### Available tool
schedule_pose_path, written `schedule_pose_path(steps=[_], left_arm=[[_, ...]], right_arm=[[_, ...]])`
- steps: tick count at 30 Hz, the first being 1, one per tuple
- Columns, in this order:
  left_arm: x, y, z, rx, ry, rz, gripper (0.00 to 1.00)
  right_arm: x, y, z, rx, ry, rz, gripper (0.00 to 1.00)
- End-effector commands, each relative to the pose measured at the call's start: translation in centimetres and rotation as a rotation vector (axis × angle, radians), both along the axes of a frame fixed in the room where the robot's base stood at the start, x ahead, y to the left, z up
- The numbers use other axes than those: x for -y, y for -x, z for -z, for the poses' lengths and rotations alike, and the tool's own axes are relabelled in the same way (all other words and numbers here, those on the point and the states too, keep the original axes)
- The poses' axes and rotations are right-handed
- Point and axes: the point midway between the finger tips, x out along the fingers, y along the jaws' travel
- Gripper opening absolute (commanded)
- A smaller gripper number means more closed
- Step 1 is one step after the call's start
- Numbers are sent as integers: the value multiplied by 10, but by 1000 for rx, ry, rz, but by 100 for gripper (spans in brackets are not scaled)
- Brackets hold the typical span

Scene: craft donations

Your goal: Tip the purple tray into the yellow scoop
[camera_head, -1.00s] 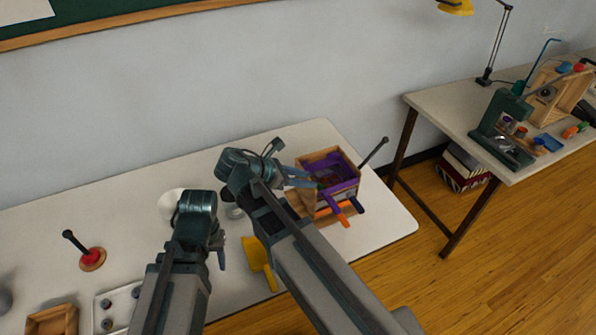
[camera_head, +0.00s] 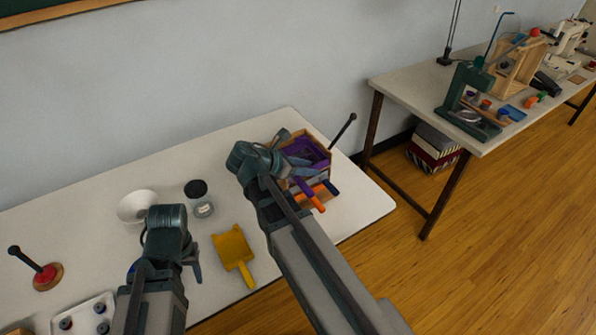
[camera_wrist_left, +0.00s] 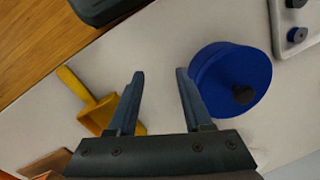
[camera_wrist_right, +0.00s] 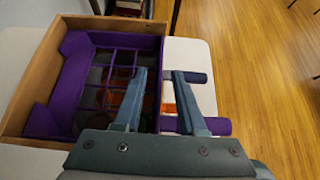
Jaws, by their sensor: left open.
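The purple tray (camera_head: 306,150) sits inside a wooden box at the right end of the table, and its compartments hold dark and reddish contents. It also shows in the right wrist view (camera_wrist_right: 66,107), with a purple handle (camera_wrist_right: 217,126) sticking out past the box. The yellow scoop (camera_head: 233,246) lies on the table between my arms. My left gripper (camera_wrist_left: 160,75) is open and empty above the table, with the scoop (camera_wrist_left: 97,112) to one side.
A blue round object with a dark knob (camera_wrist_left: 232,78) lies beside my left gripper. A white bowl (camera_head: 132,207) and a dark-lidded jar (camera_head: 201,205) stand behind the scoop. The wooden box (camera_wrist_right: 32,75) has an upright dark rod nearby. Orange and blue handles lie beside the purple one.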

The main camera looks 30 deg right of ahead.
Motion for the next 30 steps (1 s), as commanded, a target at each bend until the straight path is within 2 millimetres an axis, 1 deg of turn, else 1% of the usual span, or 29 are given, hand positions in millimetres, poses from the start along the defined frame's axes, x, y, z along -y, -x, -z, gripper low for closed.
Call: schedule_pose_path(steps=[3, 12, 13, 19, 20, 30], left_arm=[[0, 0, 4, 0, 0, 0, 50], [0, 0, 4, 0, 0, 0, 50], [0, 0, 4, 0, 0, 0, 50], [0, 0, 4, 0, 0, 0, 50], [0, 0, 4, 0, 0, 0, 50], [0, 0, 4, 0, 0, 0, 50]], right_arm=[[5, 0, 4, 0, 0, 0, 40], [6, 0, 4, -1, 0, -1, 40], [6, 0, 4, -1, 0, -1, 38], [6, 0, 4, 0, 0, 0, 2], [6, 0, 4, 0, 0, 0, 0], [6, 0, 4, 0, 0, 0, 0]])
